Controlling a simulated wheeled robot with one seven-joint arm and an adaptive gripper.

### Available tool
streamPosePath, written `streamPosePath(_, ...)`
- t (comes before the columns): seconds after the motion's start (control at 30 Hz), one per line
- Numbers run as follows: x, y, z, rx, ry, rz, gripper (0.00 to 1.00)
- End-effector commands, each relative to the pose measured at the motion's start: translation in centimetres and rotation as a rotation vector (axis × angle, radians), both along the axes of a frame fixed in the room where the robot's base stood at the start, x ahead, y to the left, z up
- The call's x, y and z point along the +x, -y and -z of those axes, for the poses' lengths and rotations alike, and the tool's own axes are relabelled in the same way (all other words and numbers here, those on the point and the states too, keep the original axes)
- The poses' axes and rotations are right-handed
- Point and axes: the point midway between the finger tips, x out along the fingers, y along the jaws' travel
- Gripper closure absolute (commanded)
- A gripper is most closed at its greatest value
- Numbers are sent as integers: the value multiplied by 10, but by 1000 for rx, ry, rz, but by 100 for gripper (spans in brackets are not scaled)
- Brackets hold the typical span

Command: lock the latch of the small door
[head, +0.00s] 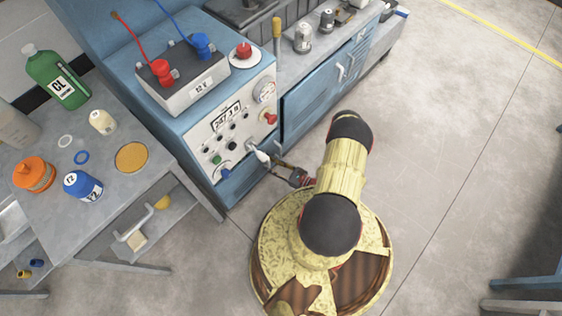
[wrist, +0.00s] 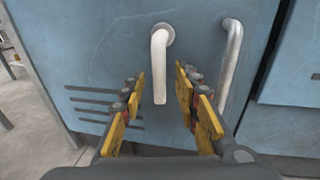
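The latch is a white lever (wrist: 160,62) on the blue small door (wrist: 92,45) in the wrist view. It hangs straight down from its round pivot, and it also shows in the head view (head: 262,156) below the instrument panel. A pale vertical pull handle (wrist: 231,62) is to its right. My gripper (wrist: 158,92) is open, with a yellow-padded finger on each side of the lever. Gaps show between the lever and both fingers. In the head view my gripper (head: 285,171) is at the lower front of the blue cabinet.
The instrument panel (head: 232,125) with knobs is just above. Larger blue doors (head: 318,95) with handles are to the right. A grey table (head: 115,190) with bottles stands at left.

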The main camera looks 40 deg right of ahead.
Motion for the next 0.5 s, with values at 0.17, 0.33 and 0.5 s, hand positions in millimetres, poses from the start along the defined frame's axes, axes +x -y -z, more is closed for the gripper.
streamPosePath(0.17, -20, 7, -1, 1, 0, 5, 68)
streamPosePath(0.33, -43, 14, -3, 1, 0, 6, 68)
streamPosePath(0.5, -67, 21, -5, 0, 0, 6, 68)
